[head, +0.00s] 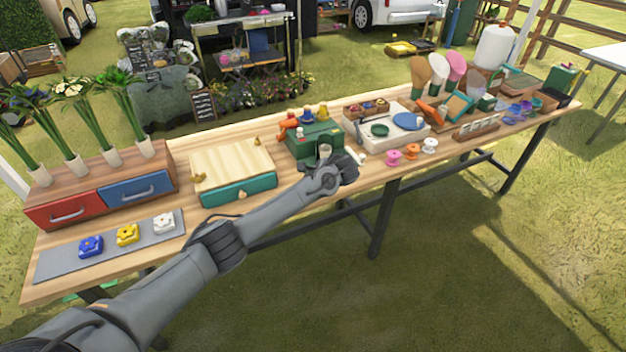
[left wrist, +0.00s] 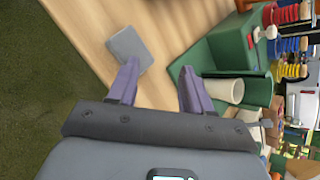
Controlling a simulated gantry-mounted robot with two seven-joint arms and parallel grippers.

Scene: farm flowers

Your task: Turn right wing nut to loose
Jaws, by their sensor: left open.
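The flower press (head: 230,165) is a pale wooden board on a teal drawer base at the left-centre of the table. Two small brass pieces that look like wing nuts sit at its edges, a left one (head: 196,178) and a right one (head: 257,141). At this size I cannot tell how tight they are. My left gripper (head: 345,168) is to the right of the press, by the table's front edge, apart from both brass pieces. In the left wrist view its two fingers (left wrist: 160,70) are spread with nothing between them. My right gripper is not in view.
A green box (head: 316,138) and a pale cup (left wrist: 222,91) stand close to my left gripper. A grey flat piece (left wrist: 129,48) lies near one fingertip. A red-and-blue drawer unit (head: 100,190) stands left of the press. Several spools (head: 393,158) are to the right.

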